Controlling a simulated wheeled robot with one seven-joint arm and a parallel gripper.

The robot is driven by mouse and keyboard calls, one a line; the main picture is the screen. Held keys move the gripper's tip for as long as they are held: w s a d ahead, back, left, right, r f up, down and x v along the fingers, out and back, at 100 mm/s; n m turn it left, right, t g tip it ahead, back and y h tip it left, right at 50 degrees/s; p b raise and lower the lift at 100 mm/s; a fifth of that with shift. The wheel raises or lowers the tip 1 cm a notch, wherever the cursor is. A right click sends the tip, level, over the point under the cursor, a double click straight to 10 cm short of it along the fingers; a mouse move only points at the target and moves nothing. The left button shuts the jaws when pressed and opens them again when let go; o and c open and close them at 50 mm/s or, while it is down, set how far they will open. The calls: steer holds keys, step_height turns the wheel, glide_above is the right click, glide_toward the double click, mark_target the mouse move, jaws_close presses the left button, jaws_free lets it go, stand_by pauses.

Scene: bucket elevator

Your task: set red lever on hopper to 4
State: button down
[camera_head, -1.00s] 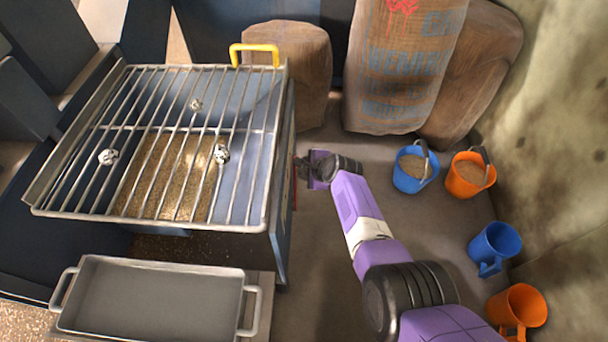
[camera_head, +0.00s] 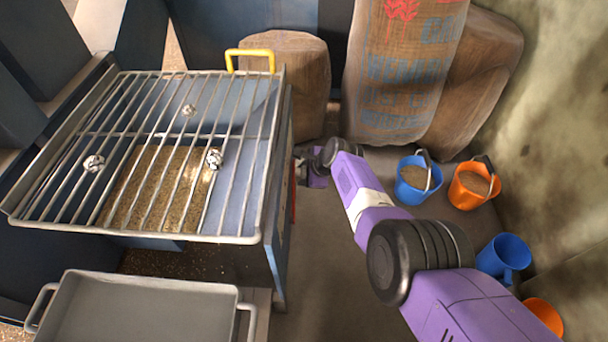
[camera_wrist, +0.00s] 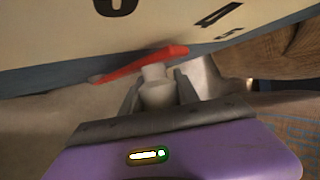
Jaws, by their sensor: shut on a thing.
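The hopper (camera_head: 277,225) is a blue-grey bin under a metal grate, at the left in the head view. The red lever (camera_wrist: 140,63) shows in the wrist view as a flat red bar with a pale knob (camera_wrist: 155,88) on it. A red sliver also shows on the hopper's right side in the head view. My gripper (camera_wrist: 157,90) is shut on the knob, one finger on each side. Above it is a cream scale plate (camera_wrist: 160,30) with large dark marks, cut off by the frame; a 5 seems to show at right. The lever's exact setting cannot be read.
The grate (camera_head: 145,237) carries several silvery lumps above grain. A grey tray (camera_head: 140,310) stands in front. Brown sacks (camera_head: 405,75) stand at the back. Blue (camera_head: 418,180) and orange (camera_head: 473,185) buckets and mugs stand at right on the floor.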

steer(key=c, duration=0.9)
jaws_free()
steer(key=p+v, duration=0.2)
steer(key=p, duration=0.1)
steer(key=shift+r, duration=0.25)
steer(key=p+v, duration=0.5)
steer(key=p, duration=0.1)
steer(key=shift+s+d+r+p, duration=0.1)
steer(key=shift+s+d+p, duration=0.1)
steer(key=shift+p, duration=0.2)
